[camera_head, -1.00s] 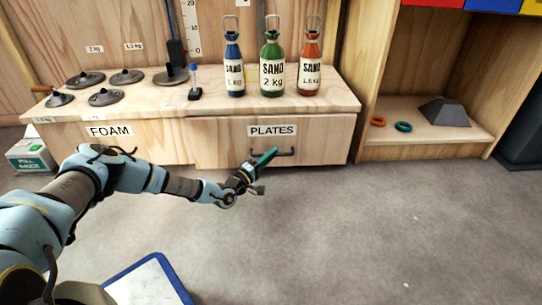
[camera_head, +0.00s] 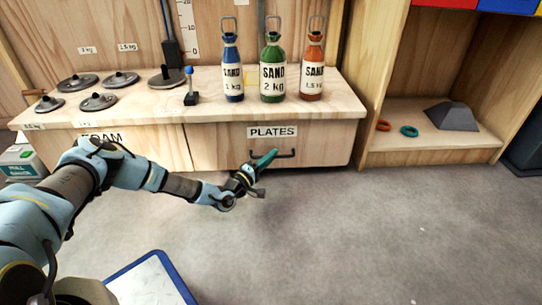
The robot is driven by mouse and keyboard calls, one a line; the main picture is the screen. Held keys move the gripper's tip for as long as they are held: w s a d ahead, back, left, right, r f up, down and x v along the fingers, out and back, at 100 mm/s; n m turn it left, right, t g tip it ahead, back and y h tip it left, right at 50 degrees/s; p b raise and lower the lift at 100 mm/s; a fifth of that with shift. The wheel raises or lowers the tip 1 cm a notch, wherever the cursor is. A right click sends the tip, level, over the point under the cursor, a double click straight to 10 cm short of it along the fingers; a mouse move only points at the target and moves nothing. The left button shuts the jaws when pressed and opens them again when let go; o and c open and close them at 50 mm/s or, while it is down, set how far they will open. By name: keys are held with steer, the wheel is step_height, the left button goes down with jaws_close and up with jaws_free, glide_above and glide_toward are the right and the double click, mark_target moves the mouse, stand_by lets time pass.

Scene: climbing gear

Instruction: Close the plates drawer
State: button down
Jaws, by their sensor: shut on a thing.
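The plates drawer (camera_head: 225,150) is a pale wooden front under the right half of the counter, with a PLATES label and a dark bar handle (camera_head: 287,154). Its front looks nearly level with the FOAM drawer beside it; a small gap cannot be ruled out. My gripper (camera_head: 266,160), with teal fingers, reaches in from the left and is shut on the left end of the handle. The fingers hide that end of the handle.
On the counter (camera_head: 345,103) stand three sand bottles (camera_head: 272,75), several round weights (camera_head: 98,102) and a small blue-topped stand (camera_head: 191,95). An open shelf (camera_head: 430,143) is at right. The grey floor in front is clear. A blue-rimmed board (camera_head: 150,280) lies at the bottom.

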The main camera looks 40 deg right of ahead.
steer(key=c, duration=0.9)
jaws_free()
steer(key=shift+w+d, duration=0.1)
steer(key=shift+w, duration=0.1)
steer(key=shift+s, duration=0.1)
steer(key=shift+s+a+f+p, duration=0.2)
steer(key=shift+a+p, duration=0.45)
steer(key=shift+a, duration=1.15)
steer(key=shift+s+a+f+p, duration=0.1)
steer(key=shift+a+f+p, duration=0.4)
steer(key=shift+a, duration=1.25)
steer(key=shift+s+a+f+p, duration=0.15)
steer(key=shift+a+p, duration=0.65)
steer(key=shift+a, duration=1)
steer(key=shift+r, duration=0.15)
